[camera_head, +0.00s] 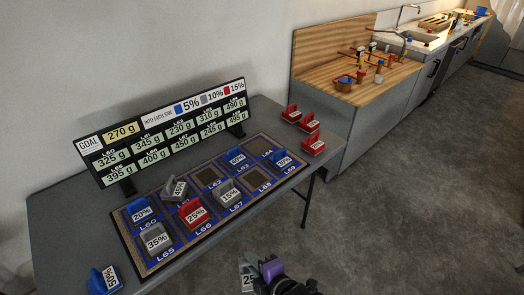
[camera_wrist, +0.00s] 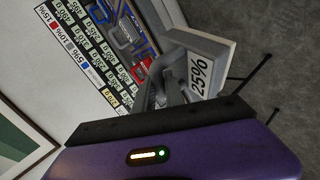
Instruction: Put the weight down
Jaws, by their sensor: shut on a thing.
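A grey weight labelled 25% (camera_wrist: 200,72) is in my gripper (camera_wrist: 168,92), tilted in the wrist view. In the head view, its label side (camera_head: 247,279) shows at the bottom, beside my gripper (camera_head: 262,268), in front of the table over the floor. The mat (camera_head: 126,236) on the table has labelled cells. L62, L64 and L68 look empty. It carries blue 20% (camera_head: 140,211), grey 35% (camera_head: 156,240), red 25% (camera_head: 194,214) and grey 15% (camera_head: 228,192) weights. A grey 45% weight (camera_head: 175,188) stands tilted near L61. Two blue weights are at L63 and L69.
A display board (camera_head: 165,134) behind the mat reads goal 270 g. A blue 50% weight (camera_head: 103,280) stands at the table's left front. Several red weights (camera_head: 312,144) stand at its right end. A wooden counter (camera_head: 362,85) with small items lies beyond. The table's left part is clear.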

